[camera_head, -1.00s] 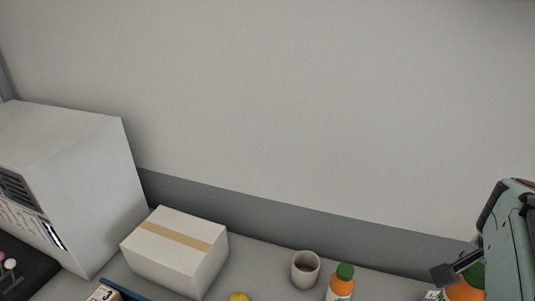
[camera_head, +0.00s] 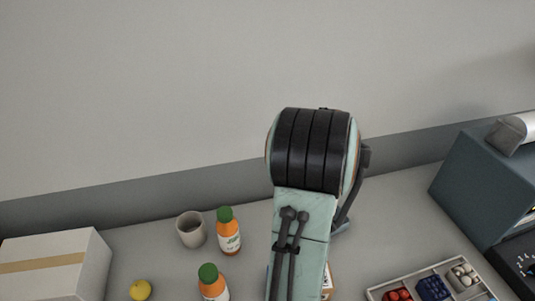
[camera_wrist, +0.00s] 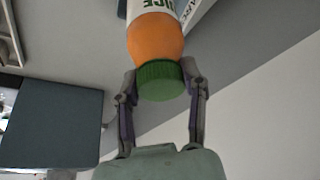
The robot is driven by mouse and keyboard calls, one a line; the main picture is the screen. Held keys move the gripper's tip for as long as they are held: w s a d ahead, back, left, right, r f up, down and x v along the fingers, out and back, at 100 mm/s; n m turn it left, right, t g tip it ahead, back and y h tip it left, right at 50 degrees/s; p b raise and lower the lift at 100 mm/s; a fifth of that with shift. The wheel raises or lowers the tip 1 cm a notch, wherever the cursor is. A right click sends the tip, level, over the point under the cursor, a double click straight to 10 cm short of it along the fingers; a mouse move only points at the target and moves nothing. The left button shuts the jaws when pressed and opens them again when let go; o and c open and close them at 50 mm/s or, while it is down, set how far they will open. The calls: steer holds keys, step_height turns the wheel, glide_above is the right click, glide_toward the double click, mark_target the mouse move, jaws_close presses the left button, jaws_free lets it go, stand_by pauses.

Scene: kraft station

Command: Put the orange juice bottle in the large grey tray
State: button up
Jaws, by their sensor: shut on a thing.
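In the wrist view my gripper (camera_wrist: 161,76) is shut on the green cap of an orange juice bottle (camera_wrist: 156,38). The bottle's orange body and part of its white label show; its far end is cut off by the picture edge. In the head view my arm hides the fingers and most of the held bottle. Two more orange bottles with green caps stand to the left, one farther back (camera_head: 229,238) and one nearer (camera_head: 212,286). A light-rimmed compartment tray (camera_head: 403,281) is at the lower right; I cannot tell whether it is the large grey tray.
A grey cup (camera_head: 190,231), a yellow fruit (camera_head: 140,290) and a white box (camera_head: 55,265) are on the left. The tray holds red, dark blue and white items. A dark teal box-shaped unit (camera_head: 485,185) stands at the right. The counter between my arm and that unit is clear.

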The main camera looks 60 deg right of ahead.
steer(key=d+f, duration=0.3)
steer(key=shift+w+f, duration=0.15)
steer(key=shift+w, duration=0.15)
steer(key=shift+f, duration=1.55)
steer(key=o, duration=1.2)
steer(key=shift+f, duration=0.1)
